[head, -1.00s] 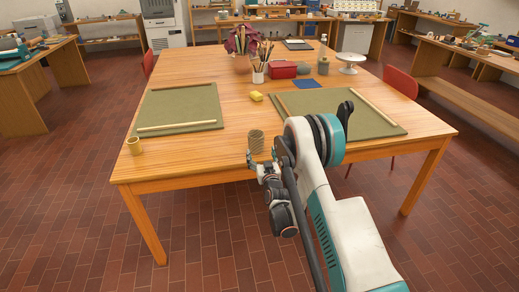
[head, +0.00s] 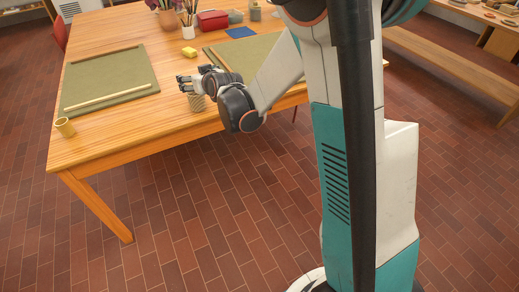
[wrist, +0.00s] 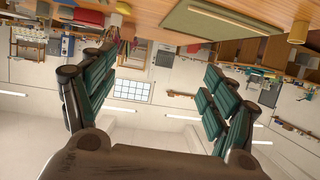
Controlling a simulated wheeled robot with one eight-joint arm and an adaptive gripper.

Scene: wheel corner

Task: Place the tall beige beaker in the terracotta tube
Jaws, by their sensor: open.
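I cannot tell for sure which of these is the beaker and which the tube by colour. My gripper (head: 184,83) is just above and left of the ribbed cylinder. In the wrist view its fingers (wrist: 154,98) are spread wide with nothing between them.
The wooden table (head: 105,150) bears a left green mat (head: 110,75) with wooden strips and a right mat (head: 255,52). A yellow sponge (head: 190,52), red box (head: 212,20) and white brush cup (head: 188,32) stand farther back. Bare tabletop lies between the two cylinders.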

